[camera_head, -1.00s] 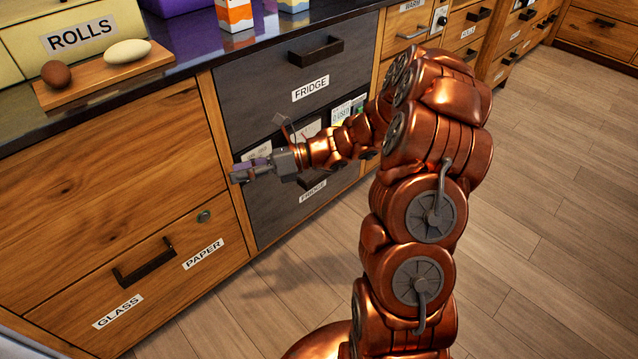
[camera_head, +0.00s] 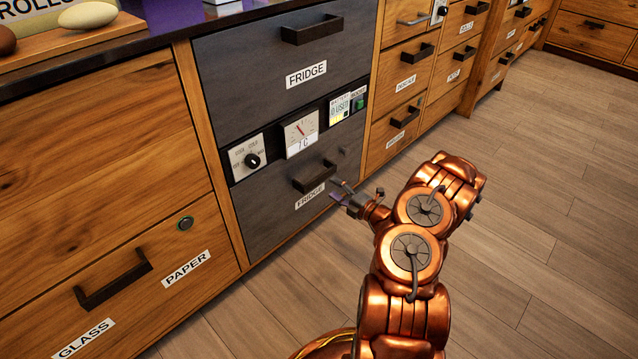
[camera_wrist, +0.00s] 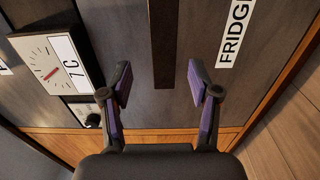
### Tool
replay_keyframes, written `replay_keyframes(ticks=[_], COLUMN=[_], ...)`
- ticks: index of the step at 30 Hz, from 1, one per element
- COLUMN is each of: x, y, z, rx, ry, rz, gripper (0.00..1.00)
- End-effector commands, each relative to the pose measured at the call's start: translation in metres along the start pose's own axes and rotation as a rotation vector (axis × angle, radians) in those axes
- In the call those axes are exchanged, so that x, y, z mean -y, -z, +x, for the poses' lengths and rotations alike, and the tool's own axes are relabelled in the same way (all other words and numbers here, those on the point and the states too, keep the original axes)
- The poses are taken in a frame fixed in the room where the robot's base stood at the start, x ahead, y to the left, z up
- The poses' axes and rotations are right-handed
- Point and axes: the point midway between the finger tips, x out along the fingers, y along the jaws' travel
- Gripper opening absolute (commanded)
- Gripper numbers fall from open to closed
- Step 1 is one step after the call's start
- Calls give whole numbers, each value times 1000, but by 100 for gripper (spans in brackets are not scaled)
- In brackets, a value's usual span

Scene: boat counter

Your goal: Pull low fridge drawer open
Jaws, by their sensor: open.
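The low fridge drawer (camera_head: 268,222) is a dark grey front below the gauge panel, and it looks shut. Its black bar handle (camera_head: 314,178) sits above a FRIDGE label (camera_head: 310,196). My gripper (camera_head: 338,193) is open and empty, just to the right of the handle and label. In the wrist view my gripper (camera_wrist: 158,82) has its purple-padded fingers spread. There the dark handle (camera_wrist: 163,45) runs down from the top, in line with the gap and beyond the fingertips. I see no contact with it.
The upper fridge drawer (camera_head: 235,90) is shut. A panel with a knob (camera_head: 252,160) and a temperature gauge (camera_head: 300,133) lies between the drawers. Wooden PAPER and GLASS drawer (camera_head: 130,285) stands at left. Open wooden floor (camera_head: 540,220) lies to the right.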

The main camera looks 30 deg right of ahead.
Motion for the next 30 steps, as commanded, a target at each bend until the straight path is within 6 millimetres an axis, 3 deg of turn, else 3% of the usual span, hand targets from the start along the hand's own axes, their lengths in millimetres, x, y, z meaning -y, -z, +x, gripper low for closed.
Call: replay_keyframes(ticks=[5,18,30], x=[8,7,5], y=[-3,-4,-5], z=[7,66,76], rx=[12,10,14], ry=[4,4,3], rz=[13,9,11], gripper=[61,61,61])
